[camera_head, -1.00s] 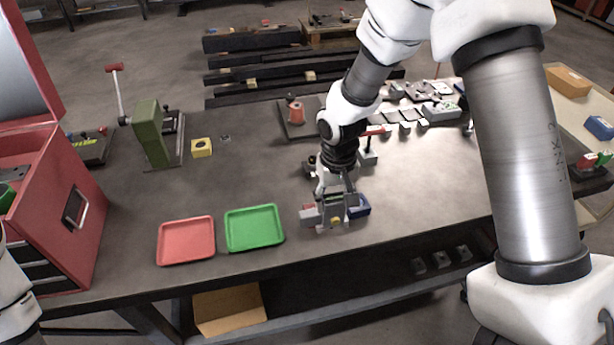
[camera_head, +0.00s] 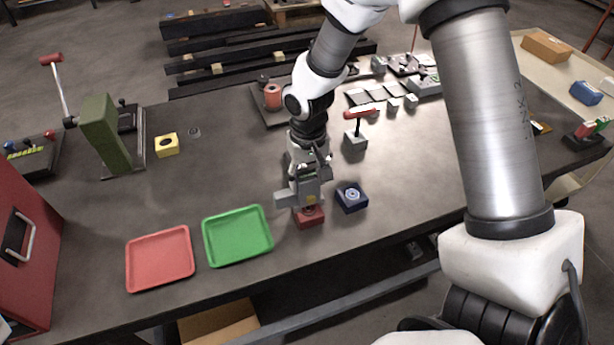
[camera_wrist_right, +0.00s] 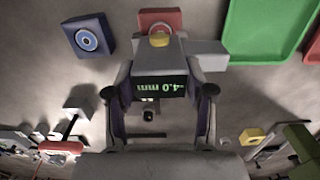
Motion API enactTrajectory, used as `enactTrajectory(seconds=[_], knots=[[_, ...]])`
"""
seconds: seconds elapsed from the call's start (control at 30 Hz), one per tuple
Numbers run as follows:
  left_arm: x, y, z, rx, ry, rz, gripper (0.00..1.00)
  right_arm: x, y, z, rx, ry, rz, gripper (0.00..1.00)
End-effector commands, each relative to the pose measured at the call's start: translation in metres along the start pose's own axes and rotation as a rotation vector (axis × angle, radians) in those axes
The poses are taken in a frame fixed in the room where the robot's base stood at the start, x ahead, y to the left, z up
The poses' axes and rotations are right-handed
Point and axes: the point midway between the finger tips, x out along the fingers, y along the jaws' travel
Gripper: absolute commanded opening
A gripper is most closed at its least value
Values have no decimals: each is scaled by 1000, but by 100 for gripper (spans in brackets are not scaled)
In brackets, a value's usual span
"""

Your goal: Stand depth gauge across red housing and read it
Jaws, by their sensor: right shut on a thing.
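My right gripper (camera_head: 307,176) is shut on the grey depth gauge (camera_head: 304,192), with fingers on both sides of it in the right wrist view (camera_wrist_right: 160,92). The gauge has a yellow knob and a bar sticking out sideways. Its green readout (camera_wrist_right: 160,87) appears to show -4.0 mm. The red housing (camera_head: 311,218) is directly under or just in front of the gauge, which hides part of it; I cannot tell whether they touch. It also shows in the right wrist view (camera_wrist_right: 160,18). The blue housing (camera_head: 351,198) stands beside it, apart. My left gripper is out of view.
A green tray (camera_head: 237,264) and a red tray (camera_head: 160,287) lie left of the housings. A small block with a red-handled lever (camera_head: 356,138) stands behind. A yellow block (camera_head: 166,145) and green press (camera_head: 106,134) are farther left. The bench's front edge is close.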

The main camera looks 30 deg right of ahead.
Motion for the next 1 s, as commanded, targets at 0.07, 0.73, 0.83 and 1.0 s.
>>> enactTrajectory(seconds=[0.07, 0.73, 0.83, 1.0], knots=[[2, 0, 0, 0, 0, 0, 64, 3, 0, 0, 0, 0, 0, 0], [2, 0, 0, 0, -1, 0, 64, 4, 0, 0, 0, 1, 0, 79], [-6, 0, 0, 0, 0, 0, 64, -10, 0, -1, 0, 3, -1, 79], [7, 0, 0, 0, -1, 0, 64, -46, 0, -2, 0, 9, -1, 79]])
